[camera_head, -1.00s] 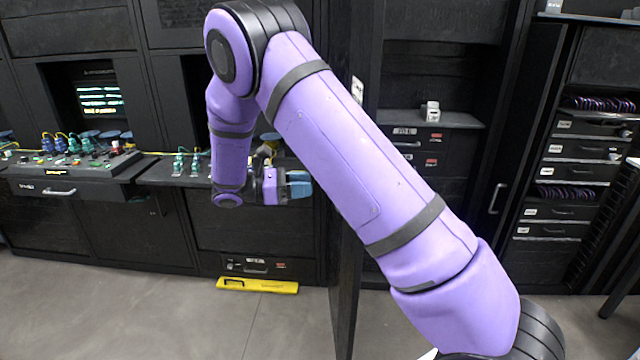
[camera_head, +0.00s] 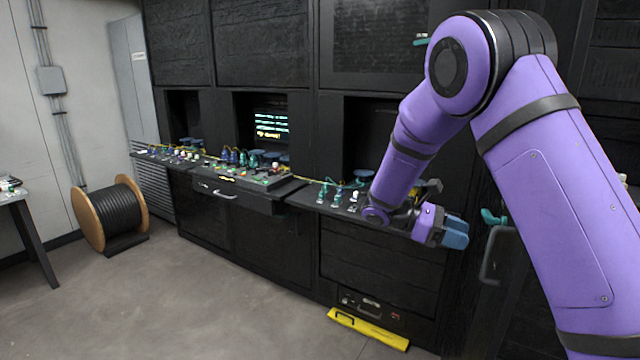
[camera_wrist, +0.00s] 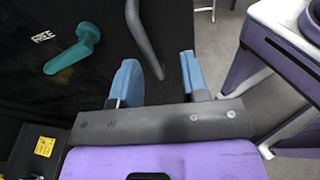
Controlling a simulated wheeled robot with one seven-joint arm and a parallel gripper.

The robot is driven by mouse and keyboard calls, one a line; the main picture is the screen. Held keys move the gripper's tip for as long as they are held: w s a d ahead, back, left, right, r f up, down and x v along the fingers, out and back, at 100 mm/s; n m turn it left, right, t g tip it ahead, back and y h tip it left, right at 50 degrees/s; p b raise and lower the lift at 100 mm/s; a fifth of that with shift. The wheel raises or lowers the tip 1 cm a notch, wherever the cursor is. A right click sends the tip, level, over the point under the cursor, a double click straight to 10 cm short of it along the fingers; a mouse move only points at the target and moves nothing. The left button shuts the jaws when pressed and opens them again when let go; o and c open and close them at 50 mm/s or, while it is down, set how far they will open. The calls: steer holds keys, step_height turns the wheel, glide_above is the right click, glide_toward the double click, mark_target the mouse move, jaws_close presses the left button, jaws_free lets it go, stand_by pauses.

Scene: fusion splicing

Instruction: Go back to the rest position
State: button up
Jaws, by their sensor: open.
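My gripper (camera_head: 456,232) is at the end of my purple arm, in front of the black cabinets at right of centre in the head view. In the wrist view its two blue fingers (camera_wrist: 158,80) stand apart with nothing between them. Beyond them are a teal handle (camera_wrist: 76,50) and a grey bar handle (camera_wrist: 143,38) on a dark panel. The teal handle also shows in the head view (camera_head: 492,217), just right of the gripper. I cannot tell the exact gap between gripper and panel.
A shelf with teal connectors (camera_head: 335,196) is behind my forearm. A control console (camera_head: 245,178) stands left of it. A cable spool (camera_head: 110,215) and a table (camera_head: 22,225) are at far left. The floor between is clear.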

steer(key=s+d+r+m+t+y, duration=0.2)
steer(key=s+r+m+t+y, duration=0.3)
steer(key=s+r+y, duration=0.7)
steer(key=s+a+r+m+t+y, duration=0.1)
steer(key=s+m+t, duration=0.2)
steer(key=s, duration=0.5)
steer(key=s+a+r+m+t+y, duration=0.1)
steer(key=s+m+t, duration=0.3)
steer(key=s, duration=0.5)
steer(key=shift+s+a+r, duration=0.2)
steer(key=shift+a+r, duration=0.45)
steer(key=shift+a, duration=0.1)
steer(key=shift+d, duration=0.1)
